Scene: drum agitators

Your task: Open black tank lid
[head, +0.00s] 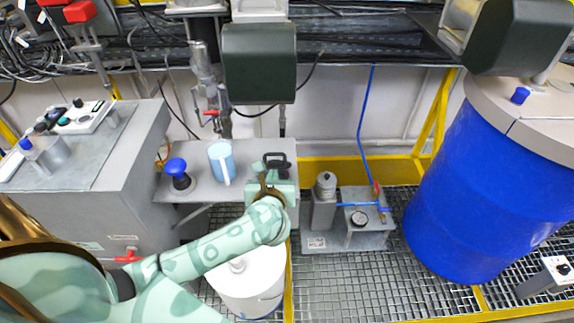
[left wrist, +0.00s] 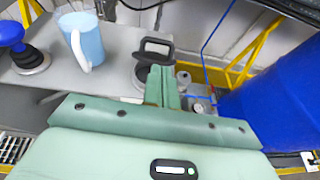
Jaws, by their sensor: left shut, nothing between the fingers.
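The black tank lid (head: 277,161) is at the right end of the grey bench top; its dark loop also shows in the left wrist view (left wrist: 155,46). The loop stands up behind a round grey rim (left wrist: 138,78), which my fingers partly cover. I cannot tell how far the lid is raised. My left gripper (head: 272,178) is shut and empty, just in front of the lid. In the left wrist view its fingers (left wrist: 162,82) are together, overlapping the lid's lower right; contact is unclear. My right gripper is not in view.
A light blue mug (head: 221,162) and a blue-topped knob (head: 177,172) stand left of the lid. A gauge unit (head: 360,218) and a big blue drum (head: 468,180) are to the right. A white container (head: 250,280) is below my left arm. Grating lies between bench and drum.

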